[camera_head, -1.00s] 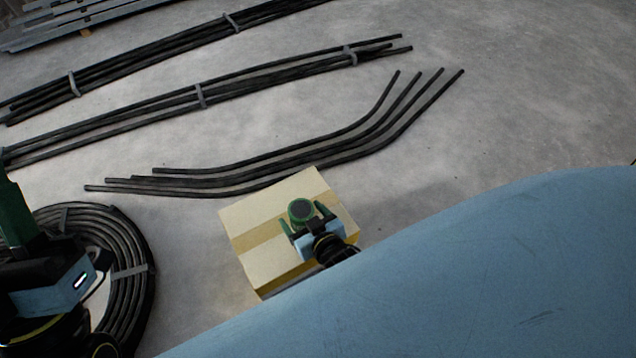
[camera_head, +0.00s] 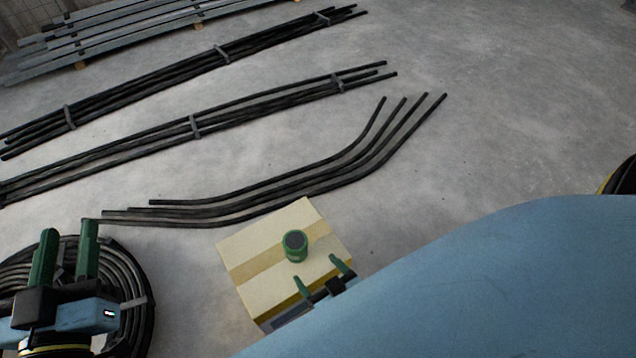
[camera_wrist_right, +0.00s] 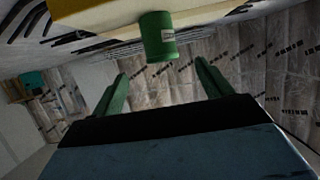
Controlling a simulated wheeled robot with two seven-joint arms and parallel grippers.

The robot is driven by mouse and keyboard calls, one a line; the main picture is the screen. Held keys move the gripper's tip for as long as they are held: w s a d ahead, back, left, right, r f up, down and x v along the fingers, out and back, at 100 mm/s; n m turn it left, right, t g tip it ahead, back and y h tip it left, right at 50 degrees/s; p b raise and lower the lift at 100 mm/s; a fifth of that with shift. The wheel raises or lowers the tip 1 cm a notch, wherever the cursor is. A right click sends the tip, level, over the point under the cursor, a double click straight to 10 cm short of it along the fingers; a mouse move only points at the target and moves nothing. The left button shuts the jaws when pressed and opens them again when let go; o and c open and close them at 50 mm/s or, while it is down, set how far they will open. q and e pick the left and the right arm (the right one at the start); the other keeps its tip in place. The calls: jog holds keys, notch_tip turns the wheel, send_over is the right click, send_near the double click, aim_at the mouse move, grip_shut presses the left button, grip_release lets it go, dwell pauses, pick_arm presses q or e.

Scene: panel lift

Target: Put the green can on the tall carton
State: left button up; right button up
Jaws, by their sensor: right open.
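The green can (camera_head: 295,246) stands upright on top of the tall carton (camera_head: 262,285), near the middle of its top and beside the tan tape strip. My right gripper (camera_head: 320,274) is open and empty, just in front of the can and apart from it. In the right wrist view the can (camera_wrist_right: 158,37) stands on the carton (camera_wrist_right: 95,14), beyond the open fingers (camera_wrist_right: 165,88). My left gripper (camera_head: 68,252) is open and empty, above the coiled black pipe at the left.
A black pipe coil (camera_head: 136,285) lies on the floor at the left. Bent black pipes (camera_head: 250,188) lie behind the carton, with strapped pipe bundles (camera_head: 215,122) and grey metal lengths (camera_head: 120,32) further back. My blue body covers the lower right. Floor at the right is clear.

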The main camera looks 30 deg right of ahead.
jog(key=w+d+r+t, duration=0.1)
jog(key=w+r, duration=0.2)
jog(key=r, duration=0.2)
jog(key=w+r+t, duration=0.1)
jog(key=w+r, duration=0.2)
jog(key=r, duration=0.3)
notch_tip(320, 180, up, 25)
jog(key=a+n+t+y, duration=0.2)
jog(key=y, duration=0.2)
jog(key=shift+w+a+n+y, duration=0.3)
jog(key=shift+a+y, duration=0.1)
jog(key=shift+w+f+t, duration=0.1)
jog(key=shift+f+t, duration=0.05)
jog(key=shift+t, duration=0.15)
